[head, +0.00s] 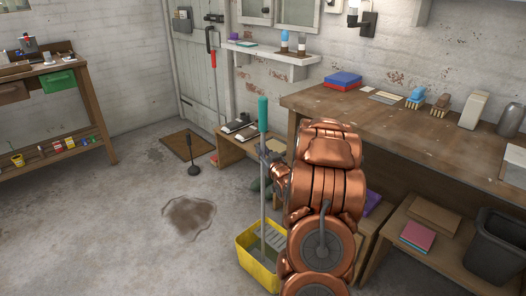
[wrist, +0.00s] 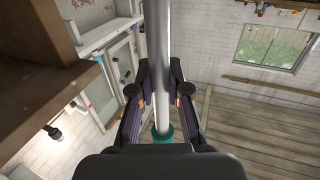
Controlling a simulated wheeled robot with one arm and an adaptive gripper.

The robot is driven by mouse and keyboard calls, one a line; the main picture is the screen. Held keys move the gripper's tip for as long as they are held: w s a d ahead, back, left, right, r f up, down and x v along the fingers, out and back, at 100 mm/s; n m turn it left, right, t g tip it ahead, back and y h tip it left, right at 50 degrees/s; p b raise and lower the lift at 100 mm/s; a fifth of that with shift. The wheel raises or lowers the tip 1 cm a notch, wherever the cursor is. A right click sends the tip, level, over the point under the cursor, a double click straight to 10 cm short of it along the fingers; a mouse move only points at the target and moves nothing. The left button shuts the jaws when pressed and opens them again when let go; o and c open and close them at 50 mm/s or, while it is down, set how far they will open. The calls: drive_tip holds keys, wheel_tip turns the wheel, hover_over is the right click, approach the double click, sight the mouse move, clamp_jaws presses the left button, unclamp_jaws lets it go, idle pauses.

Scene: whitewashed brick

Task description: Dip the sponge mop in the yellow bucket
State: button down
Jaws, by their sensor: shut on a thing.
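The sponge mop (head: 263,113) stands near upright, with a teal grip at the top and a grey shaft. My gripper (head: 268,155) is shut on the shaft just below the teal grip. In the wrist view my gripper (wrist: 160,92) has a finger on each side of the mop's shaft (wrist: 158,45), with the teal grip beyond. The yellow bucket (head: 246,266) stands on the floor, with a grey slotted insert inside. The shaft's lower end reaches down inside the bucket's outline. The sponge head cannot be made out, and my arm covers the bucket's right side.
A long wooden workbench (head: 400,128) runs along the right wall, with a dark bin (head: 494,246) below. A low bench (head: 236,150) stands behind the mop.

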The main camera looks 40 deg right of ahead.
sight(265, 128)
drive_tip(key=shift+f+b, duration=0.65)
drive_tip(key=shift+f, duration=0.95)
drive_tip(key=shift+f+b, duration=0.3)
drive_tip(key=shift+f, duration=0.4)
idle(1.7)
drive_tip(key=shift+r+p, duration=2.65)
drive_tip(key=shift+r, duration=4.85)
drive_tip(key=shift+r+p, duration=2.6)
drive_tip(key=shift+r, duration=3.15)
